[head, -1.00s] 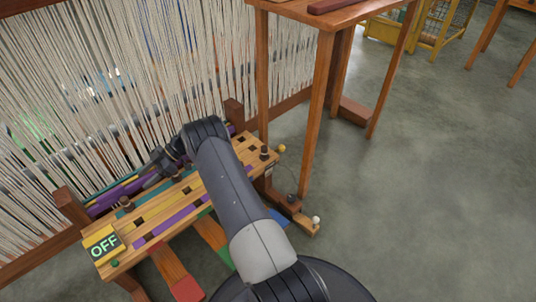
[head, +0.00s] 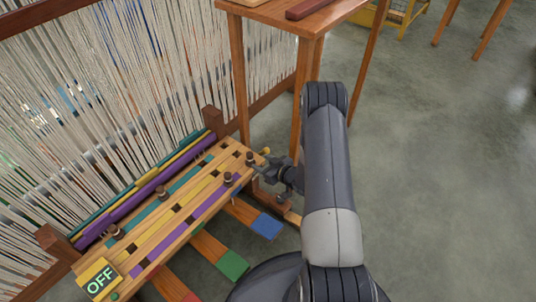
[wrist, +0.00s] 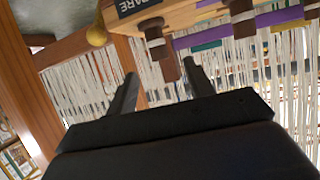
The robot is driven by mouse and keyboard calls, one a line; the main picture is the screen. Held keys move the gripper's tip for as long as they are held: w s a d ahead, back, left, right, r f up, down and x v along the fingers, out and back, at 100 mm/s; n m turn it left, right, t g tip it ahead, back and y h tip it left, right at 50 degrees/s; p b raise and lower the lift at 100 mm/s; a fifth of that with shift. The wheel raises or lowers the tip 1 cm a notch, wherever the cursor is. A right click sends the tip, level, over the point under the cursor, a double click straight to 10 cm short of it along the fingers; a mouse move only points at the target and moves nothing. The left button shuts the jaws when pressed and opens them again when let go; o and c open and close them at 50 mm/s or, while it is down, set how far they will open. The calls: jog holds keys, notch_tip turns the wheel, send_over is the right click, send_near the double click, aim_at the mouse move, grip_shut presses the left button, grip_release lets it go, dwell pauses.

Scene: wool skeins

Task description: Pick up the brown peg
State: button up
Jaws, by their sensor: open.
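A dark brown peg (head: 249,159) with a pale band stands at the right end of the slotted wooden board (head: 150,231). In the wrist view the brown peg (wrist: 160,46) sits beside a black label reading "PARE", its first letter cut off. My gripper (head: 268,167) is just right of that peg in the head view. In the wrist view my gripper (wrist: 160,74) is open, with the peg's end showing between its fingertips. I cannot tell whether they touch it. A second similar peg (wrist: 240,22) stands farther right there.
A yellow knob (wrist: 96,36) is close to the left finger. White warp threads (head: 110,90) hang behind. A wooden table (head: 290,20) stands behind right. Open floor (head: 450,180) lies right.

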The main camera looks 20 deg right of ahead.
aim_at(252, 156)
jog(key=b+x, duration=0.1)
jog(key=x, duration=0.3)
jog(key=shift+w+f, duration=0.2)
jog(key=shift+f, duration=0.1)
jog(key=shift+r+b+x, duration=0.15)
jog(key=shift+b+x, duration=0.45)
jog(key=shift+x, duration=0.9)
jog(key=shift+r+b+x, duration=0.15)
jog(key=shift+b+x, duration=0.45)
jog(key=shift+x, duration=0.9)
jog(key=shift+w, duration=0.1)
jog(key=shift+c, duration=0.2)
jog(key=c, duration=1)
